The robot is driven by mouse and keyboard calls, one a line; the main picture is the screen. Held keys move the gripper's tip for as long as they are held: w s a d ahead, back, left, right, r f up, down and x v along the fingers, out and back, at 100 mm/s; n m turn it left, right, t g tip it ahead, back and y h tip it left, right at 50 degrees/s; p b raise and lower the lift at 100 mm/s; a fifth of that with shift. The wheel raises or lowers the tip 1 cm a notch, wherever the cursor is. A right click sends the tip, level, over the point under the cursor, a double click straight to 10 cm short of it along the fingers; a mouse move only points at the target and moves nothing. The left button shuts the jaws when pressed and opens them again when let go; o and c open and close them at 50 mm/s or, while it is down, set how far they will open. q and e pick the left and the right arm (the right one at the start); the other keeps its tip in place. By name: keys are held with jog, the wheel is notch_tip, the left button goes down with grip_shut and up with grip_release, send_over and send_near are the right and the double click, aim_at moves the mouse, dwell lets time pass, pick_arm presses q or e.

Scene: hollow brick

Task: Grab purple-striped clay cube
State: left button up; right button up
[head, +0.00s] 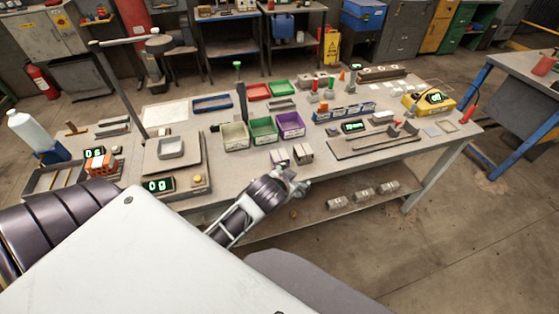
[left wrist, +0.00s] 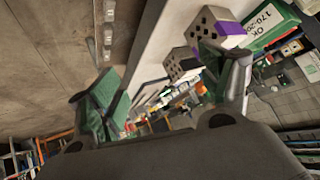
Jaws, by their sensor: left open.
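The purple-striped clay cube (head: 279,157) stands near the front edge of the workbench (head: 360,165), in front of the green and purple bins. A second perforated cube (head: 303,154) stands just to its right. In the left wrist view, a pale perforated cube with a purple band (left wrist: 213,26) shows at the top, with another perforated block (left wrist: 183,65) below it, near one fingertip. My left gripper (head: 292,184) is open and empty at the bench's front edge, just in front of the cubes. It also shows in the left wrist view (left wrist: 168,86). My right gripper is out of view.
Cream (head: 236,135), green (head: 263,131) and purple (head: 290,124) bins stand behind the cubes. A scale (head: 171,150) is to the left, and a grey tray (head: 375,144) to the right. Several blocks lie on the lower shelf (head: 320,212).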

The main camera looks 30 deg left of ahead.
pick_arm(q)
jog(key=w+d+r+m+t+h, duration=0.25)
jog(key=w+r+t, duration=0.3)
jog(key=r, duration=0.45)
jog(key=w+d+r+m+t+h, duration=0.2)
jog(key=w+d+r+t, duration=0.3)
jog(key=r, duration=0.5)
jog(key=s+d+r+m+g+h, duration=0.1)
jog(key=d+r+m+g+h, duration=0.5)
jog(key=d+m+h, duration=0.55)
notch_tip(320, 180, down, 4)
jog(key=s+d+m+g+h, duration=0.3)
jog(key=m+g, duration=0.5)
jog(key=m, duration=0.2)
jog(key=a+f+m+g+y, duration=0.2)
jog(key=a+f+g+y, duration=0.3)
jog(key=a+f+y, duration=0.5)
jog(key=w+a+f+n+g+y, duration=0.1)
jog(key=a+y, duration=0.6)
jog(key=a, duration=1.5)
jog(key=w+n, duration=0.1)
jog(key=n, duration=0.1)
jog(key=shift+a+f+n+y, duration=0.2)
jog(key=shift+a+n+y, duration=0.1)
jog(key=shift+n, duration=0.1)
jog(key=shift+f, duration=0.1)
